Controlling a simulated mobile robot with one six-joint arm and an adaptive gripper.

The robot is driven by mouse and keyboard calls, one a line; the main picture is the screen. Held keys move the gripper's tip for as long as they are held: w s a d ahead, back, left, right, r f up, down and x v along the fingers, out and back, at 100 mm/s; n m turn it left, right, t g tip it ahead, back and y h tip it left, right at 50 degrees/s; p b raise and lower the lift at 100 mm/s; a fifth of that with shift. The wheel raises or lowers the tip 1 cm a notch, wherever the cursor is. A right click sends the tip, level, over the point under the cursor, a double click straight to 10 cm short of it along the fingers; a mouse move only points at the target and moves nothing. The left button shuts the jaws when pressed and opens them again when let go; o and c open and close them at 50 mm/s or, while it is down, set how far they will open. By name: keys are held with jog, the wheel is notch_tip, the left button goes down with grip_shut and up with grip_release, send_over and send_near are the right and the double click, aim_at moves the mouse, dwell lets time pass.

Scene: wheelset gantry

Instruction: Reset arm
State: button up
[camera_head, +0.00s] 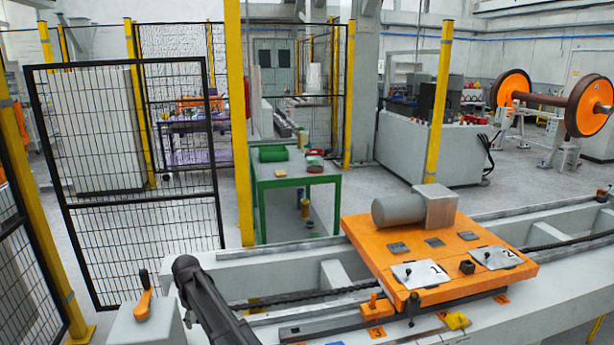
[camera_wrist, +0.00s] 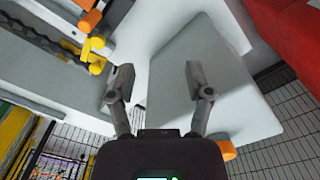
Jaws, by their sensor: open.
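My gripper (camera_wrist: 157,85) shows in the wrist view with its two dark fingers spread apart and nothing between them. It is over a flat grey surface (camera_wrist: 195,60), clear of any part. In the head view my dark arm reaches in at the lower left, beside a grey box (camera_head: 145,325) with an orange lever (camera_head: 143,303) on top. The gripper's fingers cannot be made out in that view.
An orange carriage plate (camera_head: 440,255) with a grey motor sits on the gantry rails at right. A yellow part (camera_head: 457,320) lies at its front edge. A green table (camera_head: 295,178) stands behind. Black mesh fencing (camera_head: 140,190) and yellow posts (camera_head: 238,120) stand at left.

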jog(key=s+d+f+m+b, duration=0.2)
jog(key=d+f+m+b, duration=0.1)
jog(key=d, duration=1.1)
jog(key=s+d+f+m+b, duration=0.2)
jog(key=s+d+m, duration=0.1)
jog(key=d, duration=1.2)
jog(key=s+d+f+m+b, duration=0.25)
jog(key=s+d, duration=0.45)
jog(key=d, duration=0.4)
jog(key=s+d+f+m+b, duration=0.2)
jog(key=s+d+m, duration=0.3)
jog(key=d, duration=0.5)
notch_tip(320, 180, up, 26)
jog(key=s+n+p, duration=0.1)
jog(key=p, duration=2.4)
jog(key=shift+s+f, duration=0.15)
jog(key=shift+f, duration=0.1)
